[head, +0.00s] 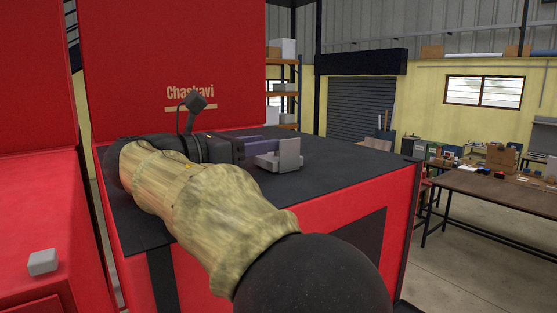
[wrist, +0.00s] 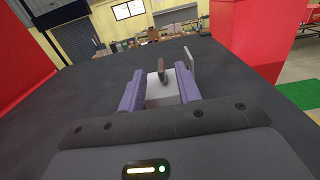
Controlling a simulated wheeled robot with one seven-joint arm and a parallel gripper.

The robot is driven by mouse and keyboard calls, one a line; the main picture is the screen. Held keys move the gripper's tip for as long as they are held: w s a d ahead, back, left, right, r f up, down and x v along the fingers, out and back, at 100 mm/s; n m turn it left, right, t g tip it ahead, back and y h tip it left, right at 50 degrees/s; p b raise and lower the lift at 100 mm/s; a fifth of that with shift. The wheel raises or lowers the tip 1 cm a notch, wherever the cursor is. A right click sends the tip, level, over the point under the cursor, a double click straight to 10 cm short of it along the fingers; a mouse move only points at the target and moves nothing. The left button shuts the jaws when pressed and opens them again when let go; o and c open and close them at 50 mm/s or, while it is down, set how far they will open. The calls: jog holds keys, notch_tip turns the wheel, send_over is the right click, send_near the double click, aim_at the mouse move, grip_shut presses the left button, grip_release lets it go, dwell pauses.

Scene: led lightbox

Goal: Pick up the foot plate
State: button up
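The foot plate appears to be the light grey piece (head: 290,155) on the dark top of the red cabinet, with a flat base and an upright wall. In the wrist view its pale base (wrist: 160,92) lies between my two purple fingers, with upright parts beyond. My gripper (head: 262,150) reaches in low over the dark top from the left in the head view. In the wrist view my gripper (wrist: 160,82) has its fingers spread on either side of the base. I see no clear grip on it. My arm hides part of the cabinet top.
The dark cabinet top (head: 345,165) is clear around the piece. A red panel (head: 175,60) rises behind my gripper. A small grey block (head: 43,262) lies on a red surface at the left. A brown worktable (head: 490,200) stands farther off at the right.

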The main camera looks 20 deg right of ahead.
jog(key=d+p, duration=0.1)
jog(key=d, duration=0.1)
jog(key=d+p, duration=0.1)
jog(key=d, duration=0.1)
jog(key=w+d+p, duration=0.1)
jog(key=d, duration=0.1)
jog(key=shift+r, duration=0.15)
jog(key=shift+d, duration=0.15)
grip_shut()
